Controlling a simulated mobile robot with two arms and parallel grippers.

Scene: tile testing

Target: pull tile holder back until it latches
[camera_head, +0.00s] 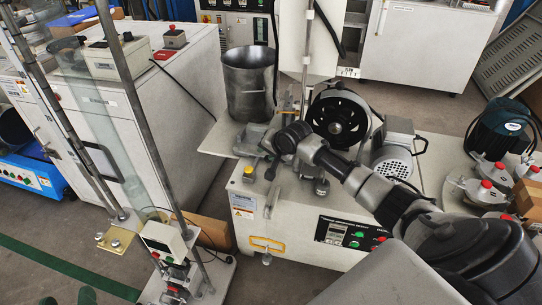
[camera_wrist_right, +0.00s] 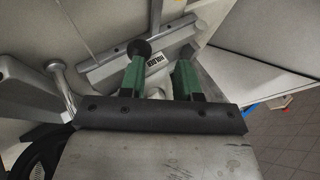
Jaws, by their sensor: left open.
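My right arm reaches in from the lower right in the head view, its end over the abrasion machine (camera_head: 300,228); its fingers are hard to make out there. In the right wrist view my right gripper (camera_wrist_right: 160,70) has two green fingers apart, with a gap between them. A grey metal bar with a small label, probably the tile holder (camera_wrist_right: 110,72), lies just beyond the fingertips. A black round knob (camera_wrist_right: 138,47) is at the left fingertip; I cannot tell whether they touch. Green tips of my left gripper (camera_head: 66,298) show apart at the bottom left edge of the head view.
Several red-knobbed parts (camera_head: 485,188) lie on the right. A stand with tall poles (camera_head: 165,250) is at left.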

